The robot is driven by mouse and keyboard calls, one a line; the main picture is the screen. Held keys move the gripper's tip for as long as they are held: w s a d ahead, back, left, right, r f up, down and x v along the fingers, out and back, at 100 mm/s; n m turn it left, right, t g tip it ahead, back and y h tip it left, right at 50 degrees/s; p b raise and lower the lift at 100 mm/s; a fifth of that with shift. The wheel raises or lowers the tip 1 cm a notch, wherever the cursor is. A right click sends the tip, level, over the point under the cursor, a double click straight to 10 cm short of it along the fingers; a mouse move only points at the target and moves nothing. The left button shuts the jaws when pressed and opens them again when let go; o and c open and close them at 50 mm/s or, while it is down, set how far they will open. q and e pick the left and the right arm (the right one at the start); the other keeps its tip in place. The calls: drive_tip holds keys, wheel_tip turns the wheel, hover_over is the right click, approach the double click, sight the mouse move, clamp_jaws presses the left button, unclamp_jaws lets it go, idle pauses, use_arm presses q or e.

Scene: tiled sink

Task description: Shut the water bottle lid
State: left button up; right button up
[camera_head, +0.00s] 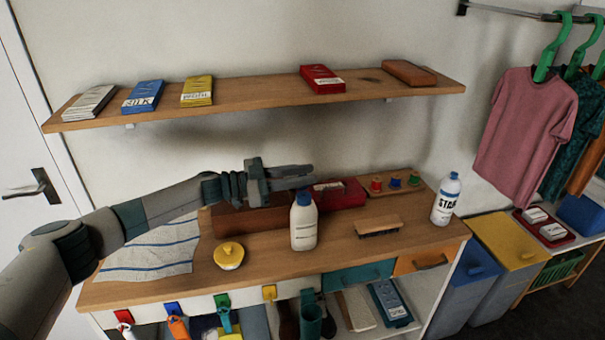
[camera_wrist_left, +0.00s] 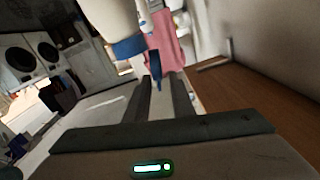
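A white water bottle (camera_head: 303,228) with a blue top (camera_head: 304,198) stands upright near the front middle of the wooden counter. My left gripper (camera_head: 308,176) is level, just above and behind the bottle's top. In the left wrist view the bottle (camera_wrist_left: 108,14) shows at the upper left with a blue collar (camera_wrist_left: 128,47). A thin blue flap (camera_wrist_left: 155,70), seemingly the lid standing open, lines up with the gap between my fingertips (camera_wrist_left: 160,84). The fingers are apart; whether they touch the flap I cannot tell. My right gripper is not in view.
A second white bottle (camera_head: 446,200) stands at the counter's right end. A brush (camera_head: 378,227) and a yellow-topped round container (camera_head: 229,255) flank the water bottle. A red box (camera_head: 345,194) lies behind it. A wall shelf (camera_head: 260,97) hangs above my arm.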

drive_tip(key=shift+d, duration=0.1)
use_arm(q)
drive_tip(key=c, duration=0.5)
clamp_jaws()
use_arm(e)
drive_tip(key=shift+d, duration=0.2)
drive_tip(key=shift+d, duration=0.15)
use_arm(q)
drive_tip(key=shift+s+m, duration=0.15)
drive_tip(key=shift+m, duration=0.15)
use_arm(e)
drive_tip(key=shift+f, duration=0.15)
use_arm(q)
drive_tip(key=m, duration=0.1)
drive_tip(key=s+m+b, duration=0.1)
drive_tip(key=shift+s+d+f+m, duration=0.15)
drive_tip(key=shift+d+f+m, duration=0.1)
drive_tip(key=shift+m, duration=0.15)
drive_tip(key=m, duration=0.1)
drive_tip(key=s+m+b, duration=0.1)
drive_tip(key=shift+d+f+m, duration=0.15)
drive_tip(key=shift+f+m, duration=0.15)
drive_tip(key=shift+m, duration=0.1)
drive_tip(key=shift+s+f+m+b, duration=0.1)
drive_tip(key=shift+s+m+b, duration=0.05)
drive_tip(key=shift+m+b, duration=0.3)
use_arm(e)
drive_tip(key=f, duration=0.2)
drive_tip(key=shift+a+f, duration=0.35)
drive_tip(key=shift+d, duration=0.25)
